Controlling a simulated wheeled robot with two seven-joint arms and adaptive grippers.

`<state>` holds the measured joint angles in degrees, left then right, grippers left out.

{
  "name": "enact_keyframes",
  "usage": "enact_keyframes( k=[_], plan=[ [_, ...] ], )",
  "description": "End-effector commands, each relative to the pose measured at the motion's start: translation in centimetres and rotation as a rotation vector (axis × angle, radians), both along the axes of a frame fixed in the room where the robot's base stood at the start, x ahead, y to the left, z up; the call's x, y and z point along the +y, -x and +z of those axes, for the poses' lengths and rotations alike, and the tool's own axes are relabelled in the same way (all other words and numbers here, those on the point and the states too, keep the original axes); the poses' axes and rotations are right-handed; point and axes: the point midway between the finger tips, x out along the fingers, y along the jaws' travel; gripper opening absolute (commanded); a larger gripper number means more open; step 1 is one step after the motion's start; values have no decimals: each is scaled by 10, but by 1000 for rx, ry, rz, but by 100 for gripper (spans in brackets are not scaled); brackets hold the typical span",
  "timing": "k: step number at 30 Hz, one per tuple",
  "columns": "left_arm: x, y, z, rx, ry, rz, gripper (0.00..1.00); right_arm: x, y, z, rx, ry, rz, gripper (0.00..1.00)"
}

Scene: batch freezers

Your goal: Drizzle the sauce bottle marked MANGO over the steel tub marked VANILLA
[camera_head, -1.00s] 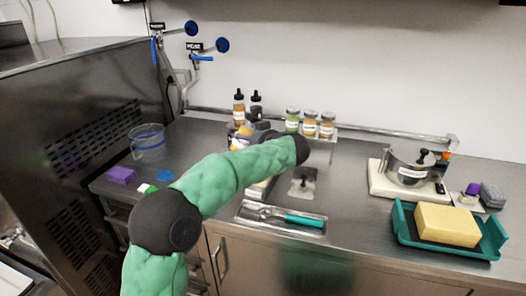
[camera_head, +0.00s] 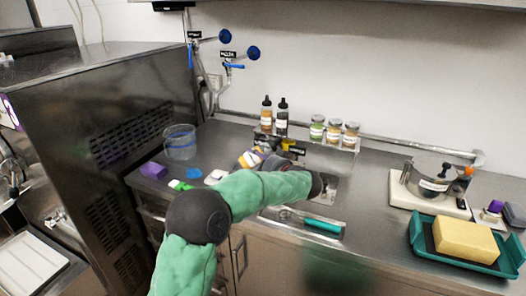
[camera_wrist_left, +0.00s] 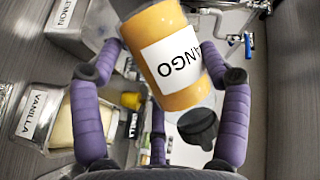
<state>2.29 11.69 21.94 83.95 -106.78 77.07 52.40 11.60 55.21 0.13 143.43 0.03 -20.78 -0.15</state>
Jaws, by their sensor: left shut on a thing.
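My left gripper (camera_head: 262,157) is over the counter at the picture's middle, partly behind my green forearm. In the left wrist view its purple fingers (camera_wrist_left: 165,90) are shut on the MANGO bottle (camera_wrist_left: 178,90), clear with orange sauce and a white label partly hidden. The bottle lies slanted in that picture, its dark cap (camera_wrist_left: 198,126) at the lower right. The VANILLA tub (camera_wrist_left: 62,92), with pale contents and a white label, is at the left of the wrist view, apart from the bottle. I cannot make the tub out in the head view. My right gripper is out of view.
Two sauce bottles (camera_head: 266,116) and several jars (camera_head: 317,128) stand along the wall. A tub marked LEMON (camera_wrist_left: 80,25) shows in the wrist view. A clear jug (camera_head: 180,145) is left; a steel pot (camera_head: 425,178) and teal tray (camera_head: 425,240) are right.

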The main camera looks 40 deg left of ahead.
Motion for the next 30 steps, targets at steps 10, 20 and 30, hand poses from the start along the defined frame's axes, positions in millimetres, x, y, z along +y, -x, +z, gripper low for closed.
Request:
enact_keyframes(
  k=[10,20,30],
  plan=[
    [7,10,-12,196,-147,-1,42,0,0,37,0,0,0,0],
    [11,14,-29,410,-307,-1,42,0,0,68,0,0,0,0],
    [11,15,-35,670,-512,2,42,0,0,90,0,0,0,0]
  ],
)
